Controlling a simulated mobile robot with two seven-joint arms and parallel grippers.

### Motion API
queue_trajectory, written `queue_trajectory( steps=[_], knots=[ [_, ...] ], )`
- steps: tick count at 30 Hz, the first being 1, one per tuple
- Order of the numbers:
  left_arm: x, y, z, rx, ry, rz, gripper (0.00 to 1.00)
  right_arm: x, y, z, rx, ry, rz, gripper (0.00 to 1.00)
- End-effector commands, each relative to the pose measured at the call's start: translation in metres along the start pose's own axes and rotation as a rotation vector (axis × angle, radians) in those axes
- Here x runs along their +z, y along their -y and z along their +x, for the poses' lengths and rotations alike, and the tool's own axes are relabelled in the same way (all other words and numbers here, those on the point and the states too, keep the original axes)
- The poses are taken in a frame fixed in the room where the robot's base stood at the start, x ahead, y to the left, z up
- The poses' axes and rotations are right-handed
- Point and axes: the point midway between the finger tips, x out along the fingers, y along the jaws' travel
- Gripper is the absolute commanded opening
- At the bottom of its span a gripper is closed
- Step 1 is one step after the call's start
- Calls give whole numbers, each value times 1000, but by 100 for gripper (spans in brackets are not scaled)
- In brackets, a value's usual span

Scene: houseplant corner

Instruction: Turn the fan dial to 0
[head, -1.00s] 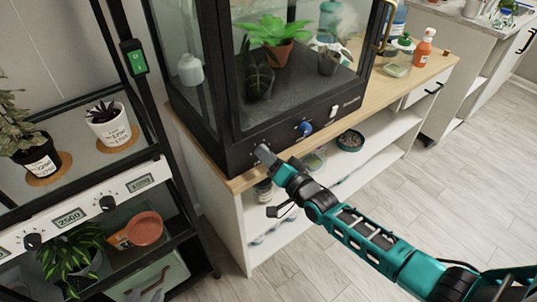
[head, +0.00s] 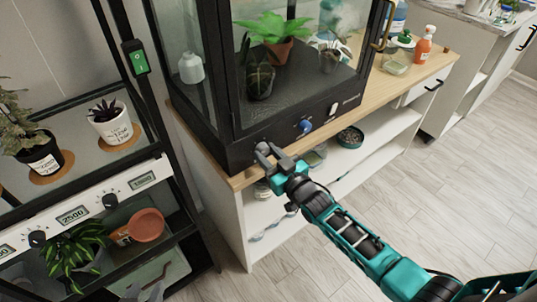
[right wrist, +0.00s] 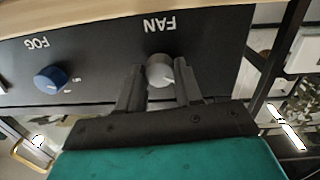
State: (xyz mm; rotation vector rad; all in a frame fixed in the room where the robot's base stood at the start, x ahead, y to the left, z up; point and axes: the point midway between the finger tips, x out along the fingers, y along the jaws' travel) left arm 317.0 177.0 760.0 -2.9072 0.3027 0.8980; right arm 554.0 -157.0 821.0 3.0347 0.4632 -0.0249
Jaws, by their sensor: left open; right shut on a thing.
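The fan dial (right wrist: 160,70) is a grey round knob under the upside-down word FAN in the right wrist view. Its light mark points to the lower right there. My right gripper (right wrist: 161,86) has one finger on each side of the dial and is shut on it. In the head view my right gripper (head: 272,153) is at the lower front panel of the black glass cabinet (head: 240,155), and its fingers largely hide the dial. My left gripper (head: 144,291) is open at the bottom edge, only its grey tips showing.
A blue FOG knob (right wrist: 50,80) sits beside the fan dial; it also shows in the head view (head: 305,126). A white switch (head: 333,108) is further right. A plant rack (head: 75,215) with several black knobs stands at the left. The floor at right is clear.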

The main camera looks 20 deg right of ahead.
Motion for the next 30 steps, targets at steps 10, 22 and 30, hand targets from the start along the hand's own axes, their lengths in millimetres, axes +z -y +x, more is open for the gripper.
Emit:
queue_trajectory(
  steps=[10, 22, 30],
  knots=[
    [6, 0, 1, 0, 5, -1, 43, 1, 0, 0, 10, -13, -299, 4],
    [9, 0, 3, 0, 6, -2, 43, 1, 0, 0, 15, -22, -498, 4],
    [9, -1, 3, 0, 6, -2, 43, 1, 0, 0, 16, -23, -535, 4]
  ],
)
